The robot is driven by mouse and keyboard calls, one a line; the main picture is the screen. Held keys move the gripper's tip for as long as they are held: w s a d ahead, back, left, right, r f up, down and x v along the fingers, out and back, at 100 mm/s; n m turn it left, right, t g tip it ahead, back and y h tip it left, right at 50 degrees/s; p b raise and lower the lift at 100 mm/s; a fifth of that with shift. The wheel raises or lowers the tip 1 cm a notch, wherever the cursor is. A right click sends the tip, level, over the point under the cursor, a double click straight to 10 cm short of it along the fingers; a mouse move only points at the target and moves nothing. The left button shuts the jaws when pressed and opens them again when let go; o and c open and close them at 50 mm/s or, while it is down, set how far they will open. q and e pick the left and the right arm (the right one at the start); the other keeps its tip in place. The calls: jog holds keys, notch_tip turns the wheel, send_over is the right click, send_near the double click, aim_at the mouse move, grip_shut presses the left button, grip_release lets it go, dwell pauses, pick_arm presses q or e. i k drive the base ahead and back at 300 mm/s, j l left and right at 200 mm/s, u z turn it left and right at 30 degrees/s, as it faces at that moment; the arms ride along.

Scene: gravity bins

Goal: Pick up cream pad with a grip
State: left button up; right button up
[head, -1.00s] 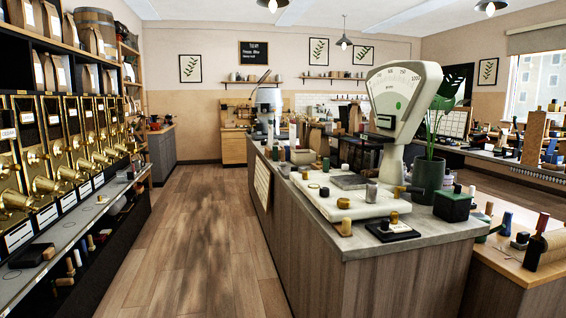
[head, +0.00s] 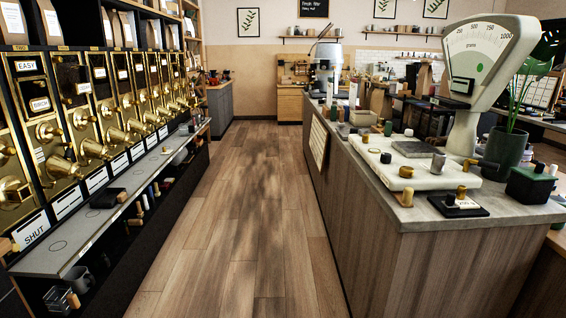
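I cannot pick out a cream pad with a grip for certain. A large cream slab (head: 432,176) lies on the grey counter (head: 400,208) at the right, with several small knobbed pieces on and around it. A black pad (head: 466,208) with a brass-coloured knob and a pale label sits near the counter's front edge. Small pale knobbed pieces also stand on the dark lower shelf (head: 140,225) at the left, too small to tell apart. Neither of my grippers is in view.
The wooden floor aisle (head: 240,220) is clear between the brass bins (head: 95,130) with their grey ledge (head: 75,248) and the counter. A white dial scale (head: 485,60), a plant pot (head: 503,155) and a dark green box (head: 530,186) stand on the counter.

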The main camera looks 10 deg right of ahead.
aim_at(341, 124)
jog(key=i, duration=2.75)
jog(key=i+z, duration=0.15)
jog(key=i, duration=0.55)
jog(key=i+j+z, duration=0.2)
jog(key=i, duration=0.55)
jog(key=l, duration=0.1)
